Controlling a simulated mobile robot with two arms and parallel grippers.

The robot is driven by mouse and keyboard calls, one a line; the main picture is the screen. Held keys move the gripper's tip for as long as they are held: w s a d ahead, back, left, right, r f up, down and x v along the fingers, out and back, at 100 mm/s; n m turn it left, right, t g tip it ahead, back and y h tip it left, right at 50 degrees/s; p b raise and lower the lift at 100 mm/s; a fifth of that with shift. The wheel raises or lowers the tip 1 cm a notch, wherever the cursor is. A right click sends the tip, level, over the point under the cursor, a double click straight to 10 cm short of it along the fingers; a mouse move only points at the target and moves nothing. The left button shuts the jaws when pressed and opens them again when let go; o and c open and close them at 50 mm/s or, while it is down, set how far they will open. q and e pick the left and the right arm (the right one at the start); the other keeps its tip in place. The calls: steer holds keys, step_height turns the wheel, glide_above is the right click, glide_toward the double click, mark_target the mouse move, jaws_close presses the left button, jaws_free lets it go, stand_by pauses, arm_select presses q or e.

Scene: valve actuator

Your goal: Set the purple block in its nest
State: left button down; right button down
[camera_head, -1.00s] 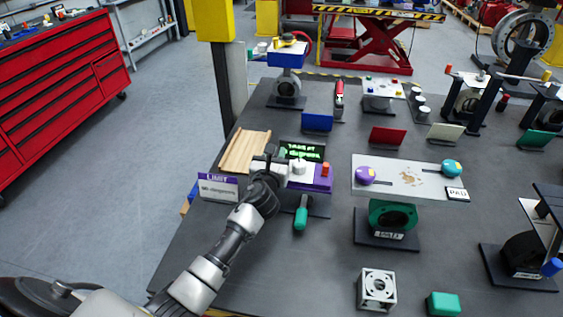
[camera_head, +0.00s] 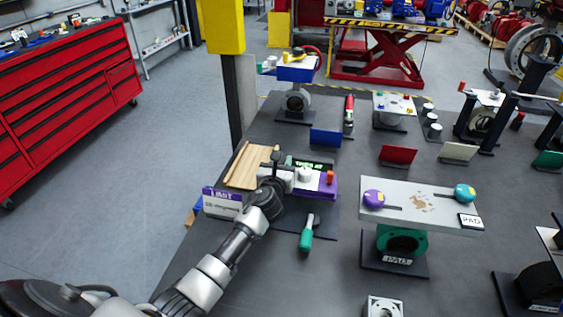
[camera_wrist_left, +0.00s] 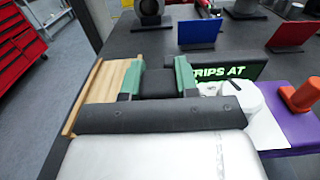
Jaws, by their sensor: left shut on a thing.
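A purple block-like base (camera_head: 327,190) with an orange-red knob and a white part on it sits just right of my left gripper. It also shows at the right edge of the left wrist view (camera_wrist_left: 298,128). My left gripper (camera_head: 271,168) is by a wooden board, and its green fingertips (camera_wrist_left: 158,82) are shut on a dark thing (camera_wrist_left: 158,84) between them. Most of that dark thing is hidden, and I cannot tell if it is part of a purple piece. No empty nest can be made out clearly. My right gripper is not in view.
The wooden board (camera_head: 247,166) lies left of the gripper. A purple-topped LIMIT sign (camera_head: 222,203) stands in front of it. A green-handled tool (camera_head: 307,238) lies in front. A grey plate (camera_head: 420,203) stands right.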

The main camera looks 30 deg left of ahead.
arm_select(q)
steer(key=shift+f+b, duration=2.05)
steer(key=shift+f, duration=0.35)
steer(key=shift+f+b, duration=0.7)
steer(key=shift+f, duration=0.3)
steer(key=c, duration=0.8)
jaws_free()
steer(key=shift+s+f, duration=0.1)
steer(key=shift+f, duration=0.05)
steer(key=shift+s, duration=0.1)
steer(key=v, duration=1)
steer(key=shift+s+d, duration=0.15)
steer(key=shift+s, duration=0.1)
